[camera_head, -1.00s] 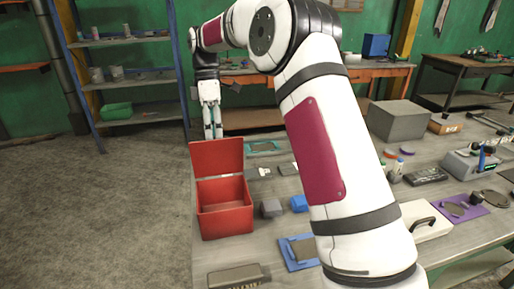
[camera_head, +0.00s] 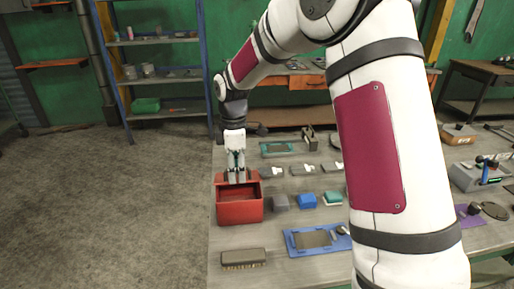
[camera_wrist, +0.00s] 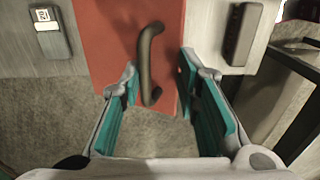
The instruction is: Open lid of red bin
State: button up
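The red bin (camera_head: 240,212) stands on the left part of the workbench with its top open and its empty-looking inside showing. Its red lid (camera_head: 251,176) is at the back edge, strongly foreshortened and partly hidden by my gripper (camera_head: 237,178). The wrist view shows the lid's red face (camera_wrist: 112,35) with a dark, curved handle (camera_wrist: 146,62). My gripper (camera_wrist: 158,85) is open, with its teal-padded fingers on either side of the handle. A gap shows between the handle and each finger.
Grey and blue blocks (camera_head: 307,200) stand right of the bin. A brush (camera_head: 243,258) and a blue tray (camera_head: 296,249) lie in front. A teal tray (camera_head: 277,149) lies behind. Open floor is on the left.

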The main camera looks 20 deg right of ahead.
jog(key=shift+s+a+f+t+h, duration=0.2)
jog(key=shift+s+f+t, duration=0.3)
jog(key=shift+f+t, duration=0.2)
jog(key=shift+s+a+f+t+h, duration=0.1)
jog(key=shift+s+f+t+h, duration=0.1)
jog(key=shift+s+f+t, duration=0.4)
notch_tip(320, 180, up, 14)
jog(key=s, duration=0.2)
jog(key=s+r+m+b, duration=0.1)
jog(key=s+r+m, duration=0.1)
jog(key=s+m, duration=0.3)
jog(key=s+d, duration=0.1)
jog(key=s, duration=0.3)
jog(key=shift+r+t+h, duration=0.3)
jog(key=shift+r, duration=0.1)
